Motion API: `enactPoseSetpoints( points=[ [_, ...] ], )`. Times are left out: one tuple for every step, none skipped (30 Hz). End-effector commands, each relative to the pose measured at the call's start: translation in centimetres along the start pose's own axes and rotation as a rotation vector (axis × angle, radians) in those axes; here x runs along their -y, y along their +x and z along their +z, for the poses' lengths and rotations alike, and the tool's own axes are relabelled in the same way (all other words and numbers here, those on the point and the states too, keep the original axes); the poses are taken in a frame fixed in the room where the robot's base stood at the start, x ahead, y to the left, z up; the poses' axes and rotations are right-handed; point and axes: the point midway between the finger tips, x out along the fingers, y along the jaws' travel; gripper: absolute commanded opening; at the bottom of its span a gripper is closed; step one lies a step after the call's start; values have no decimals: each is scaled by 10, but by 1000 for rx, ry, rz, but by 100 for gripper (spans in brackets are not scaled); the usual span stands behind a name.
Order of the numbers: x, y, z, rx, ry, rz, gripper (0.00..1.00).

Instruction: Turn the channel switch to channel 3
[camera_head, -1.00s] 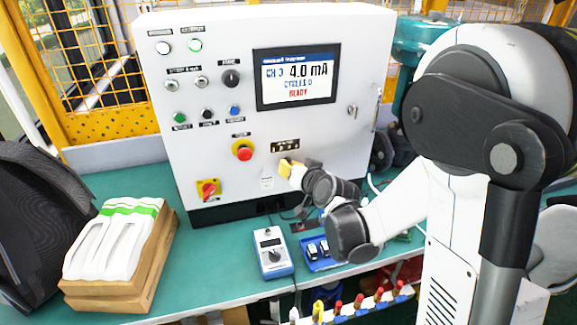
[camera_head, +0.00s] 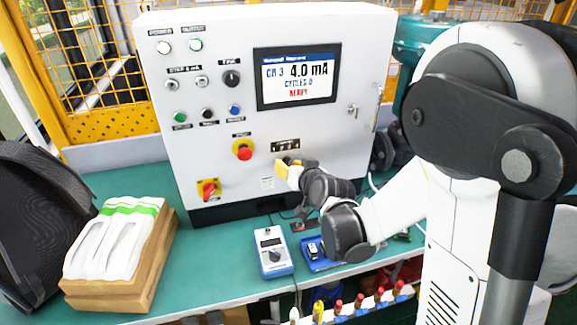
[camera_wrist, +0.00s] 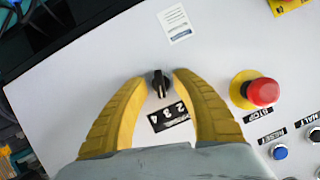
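The channel switch (camera_wrist: 160,84) is a small black knob on the white panel in the wrist view. A pale mark on it points roughly toward the numbered label (camera_wrist: 168,114) below it. In the head view my gripper (camera_head: 281,170) is at the panel just below the label plate (camera_head: 285,145) and hides the knob. The display (camera_head: 298,77) reads CH 3, 4.0 mA, and a red line that looks like READY.
The red emergency stop (camera_head: 243,149) on its yellow base is left of my gripper. A red-yellow rotary switch (camera_head: 208,189) is lower left. A blue handheld meter (camera_head: 271,252) and a blue tray (camera_head: 318,262) lie on the green bench.

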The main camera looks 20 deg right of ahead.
Motion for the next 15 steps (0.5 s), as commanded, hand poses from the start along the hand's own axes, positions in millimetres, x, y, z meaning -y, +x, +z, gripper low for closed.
enactPoseSetpoints(
  points=[
    [0, 0, 0, 0, 0, 0, 32],
    [0, 0, 0, 0, 0, 0, 32],
    [0, 0, 0, 0, 0, 0, 32],
    [0, -1, 0, 0, 0, 0, 32],
    [0, -2, 0, 0, 0, 0, 32],
    [0, -4, 0, 0, 0, 0, 32],
    [0, -7, 0, 0, 0, 0, 32],
    [0, -11, 0, 0, 0, 1, 32],
    [0, -16, 0, 0, 0, 1, 32],
    [0, -22, 0, 0, 1, 0, 32],
    [0, -28, 0, 0, 1, 0, 32],
    [0, -36, 0, 0, 1, 0, 32],
    [0, -42, 0, 0, 1, 1, 32],
    [0, -49, 0, 0, 0, 1, 32],
    [0, -58, 0, 0, 1, 1, 32]
  ],
)
